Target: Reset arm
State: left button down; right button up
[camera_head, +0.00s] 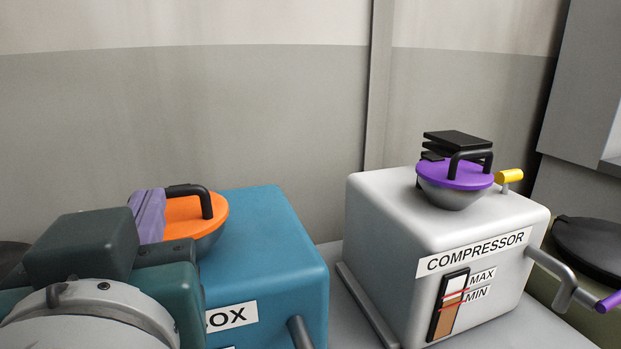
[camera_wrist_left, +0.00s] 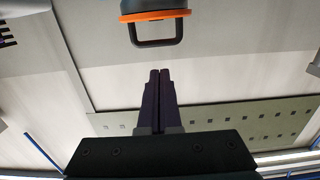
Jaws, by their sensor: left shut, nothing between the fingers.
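My left gripper (camera_head: 148,214) has purple fingers and a dark body. In the head view it stands in front of the left part of an orange lid (camera_head: 186,214) with a black handle (camera_head: 207,203) on a blue box (camera_head: 262,236). In the left wrist view its fingers (camera_wrist_left: 159,74) are shut together with nothing between them. The orange lid (camera_wrist_left: 158,14) and its handle (camera_wrist_left: 156,42) show beyond the fingertips there, with a visible gap in the picture. My right gripper is not in view.
A white compressor (camera_head: 400,220) stands right of the blue box, with a purple lid (camera_head: 455,174), a yellow-ended lever (camera_head: 508,177) and a bent side pipe (camera_head: 553,274). A dark round lid (camera_head: 592,243) is at the far right. A narrow gap separates box and compressor. A wall stands behind.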

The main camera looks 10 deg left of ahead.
pick_arm(q)
jog(key=s+a+f+m+g+h+p, duration=0.3)
jog(key=s+a+f+g+p, duration=0.1)
jog(key=s+g+p, duration=0.45)
jog(key=s+d+r+m+g+h+p, duration=0.3)
jog(key=s+m+h+p, duration=0.2)
jog(key=s+h+p, duration=0.15)
notch_tip(320, 180, up, 37)
jog(key=p, duration=3.8)
jog(key=shift+s+d, duration=0.25)
jog(key=shift+d, duration=0.05)
jog(key=shift+f, duration=0.1)
